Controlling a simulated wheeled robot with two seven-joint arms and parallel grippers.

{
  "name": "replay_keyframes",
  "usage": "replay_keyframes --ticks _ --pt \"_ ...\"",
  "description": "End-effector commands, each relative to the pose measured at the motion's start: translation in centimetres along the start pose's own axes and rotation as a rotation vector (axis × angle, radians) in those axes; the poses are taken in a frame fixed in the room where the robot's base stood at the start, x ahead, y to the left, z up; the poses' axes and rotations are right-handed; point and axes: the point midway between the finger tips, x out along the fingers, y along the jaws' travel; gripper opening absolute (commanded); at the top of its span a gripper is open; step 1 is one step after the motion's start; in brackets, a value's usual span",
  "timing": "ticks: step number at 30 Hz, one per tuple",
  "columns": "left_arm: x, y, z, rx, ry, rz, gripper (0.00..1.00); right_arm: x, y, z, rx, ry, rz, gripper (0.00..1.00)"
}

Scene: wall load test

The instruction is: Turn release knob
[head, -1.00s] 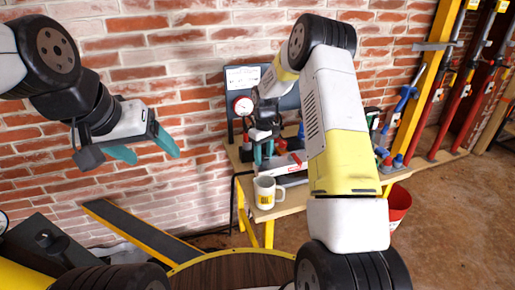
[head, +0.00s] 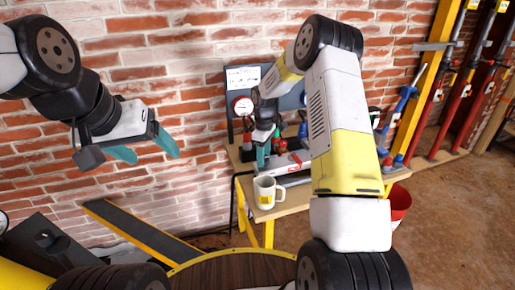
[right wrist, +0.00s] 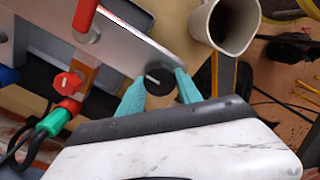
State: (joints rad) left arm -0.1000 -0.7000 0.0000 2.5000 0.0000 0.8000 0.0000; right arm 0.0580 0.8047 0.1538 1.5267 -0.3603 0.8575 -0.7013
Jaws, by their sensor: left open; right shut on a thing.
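A round black knob with a white line on its face (right wrist: 158,79) sits at the edge of a grey metal plate (right wrist: 128,42) in the right wrist view. The teal fingers of my right gripper (right wrist: 160,88) are on either side of this knob and shut on it. In the head view my right gripper (head: 268,155) reaches the device on the bench, and the knob cannot be made out there. A red knob (right wrist: 68,83) sits further left in the wrist view, clear of the fingers. My left gripper (head: 156,156) is open and empty in front of the brick wall.
A white mug (head: 265,193) stands on the wooden bench (head: 293,201) close to my right gripper, and its open top shows in the wrist view (right wrist: 230,22). A red handle (right wrist: 85,15) rises above the plate. A gauge (head: 243,106) is behind. A red bucket (head: 398,206) stands right of the bench.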

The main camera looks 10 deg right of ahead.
Motion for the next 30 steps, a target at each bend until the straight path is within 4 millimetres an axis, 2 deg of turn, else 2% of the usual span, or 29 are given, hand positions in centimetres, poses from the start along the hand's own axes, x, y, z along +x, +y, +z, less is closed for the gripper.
replay_keyframes --ticks 7,8,10,11,22,30 --pt "0.0 0.0 0.0 0.0 0.0 0.0 0.73 0.0 0.0 0.1 -0.001 -0.002 0.0 0.01" --pt "0.0 0.0 0.0 0.0 0.0 0.0 0.73 0.0 0.0 0.1 -0.001 -0.002 0.0 0.47" --pt "0.0 0.0 0.0 0.0 0.0 0.0 0.73 0.0 0.0 0.1 -0.001 -0.001 0.0 0.61" --pt "0.0 0.0 0.0 0.0 0.0 0.0 0.73 0.0 0.0 0.1 -0.001 -0.001 0.0 0.63" --pt "0.0 0.0 0.0 0.0 0.0 0.0 0.73 -0.6 0.1 0.0 0.0 0.001 0.002 0.63" --pt "0.0 0.0 0.0 0.0 0.0 0.0 0.73 -4.9 0.1 0.0 0.001 0.002 0.004 0.63"
